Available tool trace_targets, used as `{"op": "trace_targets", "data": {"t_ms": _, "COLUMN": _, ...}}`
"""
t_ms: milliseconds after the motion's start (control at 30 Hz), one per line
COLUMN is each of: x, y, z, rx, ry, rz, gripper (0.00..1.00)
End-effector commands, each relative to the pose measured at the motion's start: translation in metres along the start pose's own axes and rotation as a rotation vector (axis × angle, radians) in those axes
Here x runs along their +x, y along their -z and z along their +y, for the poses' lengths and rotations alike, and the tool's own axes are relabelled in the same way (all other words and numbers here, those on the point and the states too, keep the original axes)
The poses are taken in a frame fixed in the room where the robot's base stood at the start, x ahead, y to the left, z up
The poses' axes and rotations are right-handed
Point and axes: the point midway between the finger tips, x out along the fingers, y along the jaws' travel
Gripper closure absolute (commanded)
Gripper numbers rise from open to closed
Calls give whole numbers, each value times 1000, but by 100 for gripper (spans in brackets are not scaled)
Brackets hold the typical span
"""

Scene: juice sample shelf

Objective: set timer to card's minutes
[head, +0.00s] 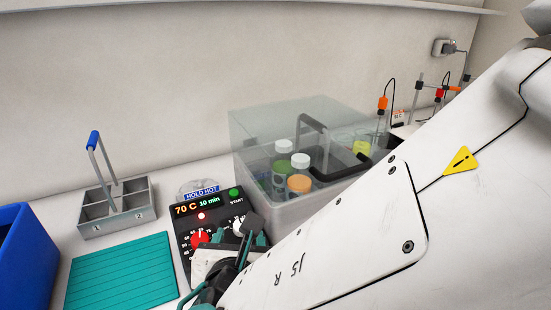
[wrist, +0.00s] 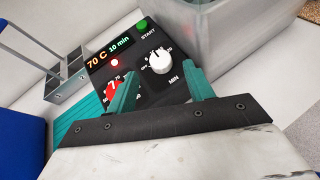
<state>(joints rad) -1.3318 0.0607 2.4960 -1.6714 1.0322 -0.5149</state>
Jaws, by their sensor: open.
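A black control panel (head: 187,229) stands on the bench. Its card or display (head: 197,206) reads "70 C 10 min" under a blue "HOLD HOT" label (head: 202,194); the reading also shows in the wrist view (wrist: 107,52). The white timer knob (wrist: 160,62), marked "MIN", is unobscured in the wrist view, and its pointer is toward the top. The red temperature knob (wrist: 114,90) is partly hidden by a finger. My gripper (wrist: 164,84) is open and empty, its teal fingers on either side of the white knob in the picture. I cannot tell whether they touch it.
A green START button (head: 234,192) and a lit red lamp (head: 201,216) are on the panel. A clear-walled bath (head: 265,211) with capped bottles stands close right. A teal mat (head: 120,272), grey caddy (head: 117,224) and blue bin (head: 22,250) lie left.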

Motion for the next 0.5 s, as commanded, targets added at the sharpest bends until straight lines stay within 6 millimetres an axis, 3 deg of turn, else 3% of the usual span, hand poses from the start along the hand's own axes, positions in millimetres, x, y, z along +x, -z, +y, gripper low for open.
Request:
{"op": "trace_targets", "data": {"t_ms": 200, "x": 33, "y": 0, "z": -1, "rx": 2, "ry": 4, "rz": 0, "gripper": 48}}
{"op": "trace_targets", "data": {"t_ms": 500, "x": 44, "y": -1, "z": 0, "rx": 4, "ry": 2, "rz": 0, "gripper": 48}}
